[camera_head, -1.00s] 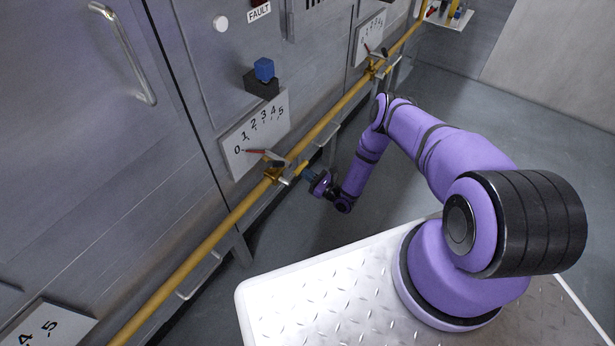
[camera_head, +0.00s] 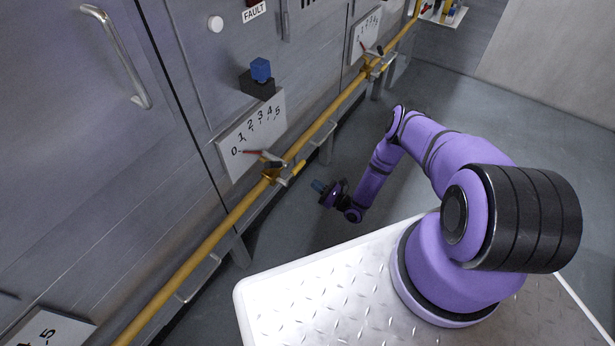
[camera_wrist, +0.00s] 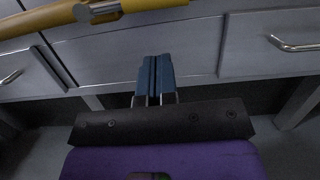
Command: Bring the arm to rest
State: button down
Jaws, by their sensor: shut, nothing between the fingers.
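My purple arm (camera_head: 440,155) is bent out over the floor in front of the cabinets. My gripper (camera_head: 318,186) is at its lower end, to the right of and apart from the yellow pipe. In the wrist view my gripper's two blue fingers (camera_wrist: 155,75) lie together, shut and empty. They point toward the grey cabinet front, below the yellow pipe. Nothing touches the fingers.
A yellow pipe (camera_head: 215,238) runs along the cabinets, with a valve (camera_head: 272,172) beside a numbered plate (camera_head: 252,135) with a red pointer. A blue knob (camera_head: 261,70) sits on a black block. A door handle (camera_head: 117,58) is at left. Grey floor (camera_head: 470,110) is open behind the arm.

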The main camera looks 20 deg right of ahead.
jog(key=v, duration=0.7)
jog(key=shift+a, duration=0.1)
